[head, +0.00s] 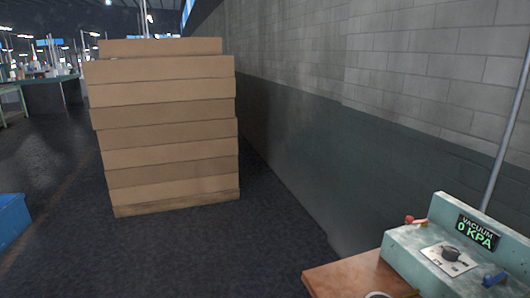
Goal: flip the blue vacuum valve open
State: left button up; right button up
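The blue vacuum valve (495,279) is a small blue lever low on the front of a pale green vacuum station, at the bottom right of the head view. The station (415,257) has a black display (477,232) reading "VACUUM 0 KPA" in green. A dark knob (450,254) sits on a light plate left of the valve. A red-handled part (415,220) is at the station's back left. Neither of my grippers is in view.
The station stands by a brown wooden surface (350,276) with a pale curved item at its front edge. A tall stack of cardboard (170,131) stands left of centre. A grey block wall (400,60) runs along the right. A blue bin (12,219) is at the left edge. Dark floor between is clear.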

aim_at(489, 280)
jog(key=z, duration=1.6)
jog(key=k+j+z, duration=0.2)
jog(key=i+l, duration=0.05)
jog(key=i, duration=0.05)
